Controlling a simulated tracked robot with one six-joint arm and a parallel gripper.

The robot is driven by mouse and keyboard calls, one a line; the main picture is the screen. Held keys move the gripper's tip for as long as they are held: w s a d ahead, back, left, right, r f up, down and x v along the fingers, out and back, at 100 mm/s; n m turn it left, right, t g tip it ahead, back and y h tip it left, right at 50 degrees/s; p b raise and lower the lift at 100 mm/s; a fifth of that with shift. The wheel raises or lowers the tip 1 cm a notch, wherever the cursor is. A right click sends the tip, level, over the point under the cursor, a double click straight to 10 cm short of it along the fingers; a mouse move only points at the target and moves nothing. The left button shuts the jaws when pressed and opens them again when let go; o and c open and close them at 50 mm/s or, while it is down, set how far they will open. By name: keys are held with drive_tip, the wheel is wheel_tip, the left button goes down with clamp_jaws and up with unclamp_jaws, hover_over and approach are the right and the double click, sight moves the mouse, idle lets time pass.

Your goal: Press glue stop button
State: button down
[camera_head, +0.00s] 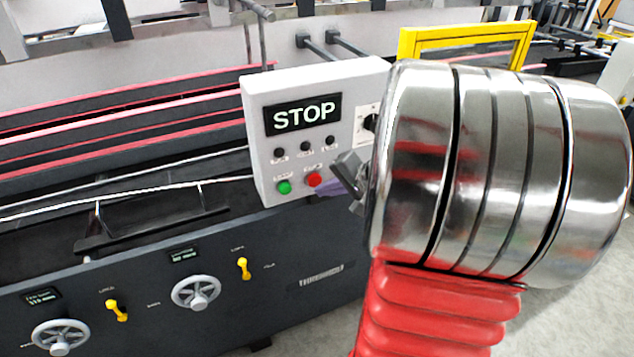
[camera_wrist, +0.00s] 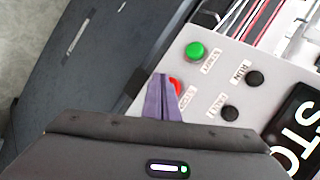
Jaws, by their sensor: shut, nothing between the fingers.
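The white control box (camera_head: 262,110) stands on the machine, with a black display (camera_head: 303,114) that reads STOP. Its red button (camera_head: 314,179) is at the lower right of the panel, beside the green button (camera_head: 284,187). In the wrist view the red button (camera_wrist: 174,84) is partly hidden behind my fingertips, and the green button (camera_wrist: 195,51) is clear above it. My gripper (camera_wrist: 164,84) is shut and empty, its purple fingers over the red button's edge. In the head view the purple fingers (camera_head: 328,189) show just below the red button. Whether they touch it cannot be told.
Several black buttons (camera_head: 305,153) sit above the coloured ones, and a black rotary knob (camera_head: 370,122) is on the panel's right. Handwheels (camera_head: 195,292) and yellow levers (camera_head: 243,268) are on the dark machine front below. A yellow frame (camera_head: 470,32) stands behind.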

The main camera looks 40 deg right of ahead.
drive_tip(key=s, duration=0.2)
drive_tip(key=s+a, duration=0.1)
drive_tip(key=s, duration=0.1)
drive_tip(key=shift+s+a, duration=0.2)
drive_tip(key=shift+s, duration=0.2)
drive_tip(key=shift+a, duration=0.1)
idle(0.9)
drive_tip(key=a+r+n+g+y, duration=0.25)
drive_tip(key=a+n, duration=0.35)
drive_tip(key=a, duration=1)
drive_tip(key=s+a+r+n+g+h, duration=0.1)
drive_tip(key=s+a+r+n+h, duration=0.2)
drive_tip(key=s+a+n, duration=0.5)
drive_tip(key=a+r, duration=0.1)
drive_tip(key=a, duration=0.1)
drive_tip(key=shift+a+r+g+h, duration=0.35)
drive_tip(key=shift+a, duration=0.05)
